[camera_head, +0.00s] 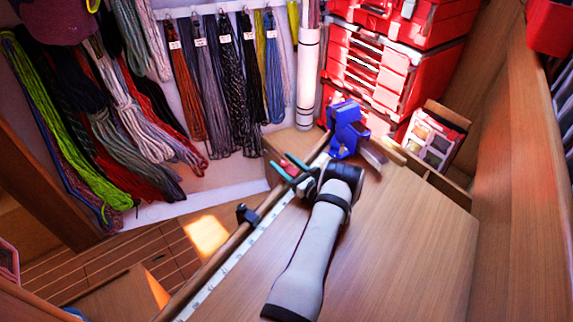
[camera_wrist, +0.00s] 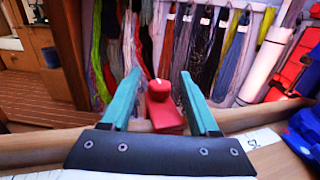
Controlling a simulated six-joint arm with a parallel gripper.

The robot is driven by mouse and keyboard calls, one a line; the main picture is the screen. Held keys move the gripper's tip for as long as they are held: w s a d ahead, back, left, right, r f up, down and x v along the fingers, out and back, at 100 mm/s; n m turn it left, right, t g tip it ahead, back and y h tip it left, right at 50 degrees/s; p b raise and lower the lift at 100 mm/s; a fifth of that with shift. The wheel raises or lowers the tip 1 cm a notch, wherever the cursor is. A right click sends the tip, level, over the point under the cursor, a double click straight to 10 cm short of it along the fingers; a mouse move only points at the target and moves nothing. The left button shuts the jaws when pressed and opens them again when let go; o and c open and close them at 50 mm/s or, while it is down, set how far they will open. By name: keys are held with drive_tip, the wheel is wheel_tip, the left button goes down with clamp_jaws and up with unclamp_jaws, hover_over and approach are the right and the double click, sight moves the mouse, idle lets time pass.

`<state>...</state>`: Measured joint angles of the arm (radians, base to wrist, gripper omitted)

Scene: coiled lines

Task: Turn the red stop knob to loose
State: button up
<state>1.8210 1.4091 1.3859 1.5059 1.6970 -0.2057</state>
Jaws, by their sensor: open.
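The red stop knob (camera_wrist: 159,91) stands on a red block (camera_wrist: 165,116) in the wrist view, with a small pale mark on its top. The block sits at the wooden rail along the bench edge. My gripper (camera_wrist: 160,76) is open, its two teal fingers to the left and right of the knob with visible gaps, and nothing is held. In the head view, my gripper (camera_head: 283,164) is over the rail and the knob (camera_head: 289,168) shows small and red by the fingers, partly covered by them. Which way the knob is set cannot be read.
A blue device (camera_head: 345,128) stands at the rail's far end. A black clamp (camera_head: 247,214) sits on the rail nearer me, beside a white measuring scale (camera_head: 235,253). Coiled lines (camera_head: 228,85) hang behind. Red drawer boxes (camera_head: 375,65) stand back right. The bench top (camera_head: 410,235) is clear at right.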

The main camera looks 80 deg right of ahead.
drive_tip(key=v, duration=1.5)
drive_tip(key=shift+s+a, duration=0.2)
drive_tip(key=shift+s, duration=0.1)
